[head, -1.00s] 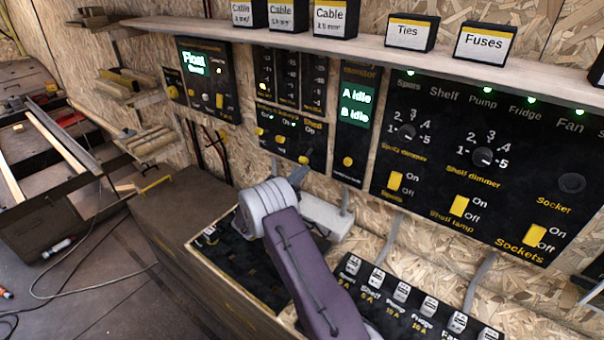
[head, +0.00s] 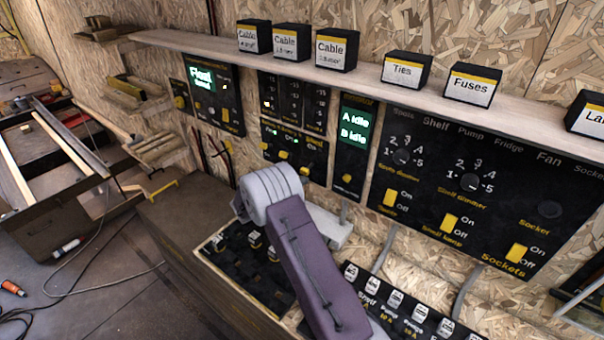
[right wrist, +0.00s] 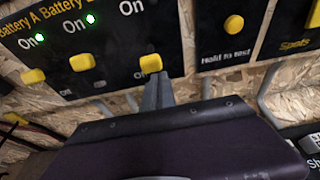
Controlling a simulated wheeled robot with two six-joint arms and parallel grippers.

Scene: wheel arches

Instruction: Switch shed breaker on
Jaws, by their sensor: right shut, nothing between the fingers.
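The shed breaker (right wrist: 150,63) is the rightmost of three yellow levers on a black panel, under a cut-off "On" label. Its lever sits low, close to its "Off" label, and no lit lamp shows by it. In the head view the shed breaker (head: 303,168) also stands lower than the two battery levers. My right gripper (right wrist: 162,82) is shut and empty, its tip just below the shed lever; I cannot tell whether they touch. In the head view my purple and grey right arm hides its fingertips. My left gripper is out of view.
The Battery A (right wrist: 33,75) and Battery B (right wrist: 82,62) levers are close by on the left, with green lamps lit. A battery monitor (head: 355,125) and a large switch panel (head: 400,215) are on the right. A shelf (head: 330,68) with boxes runs above.

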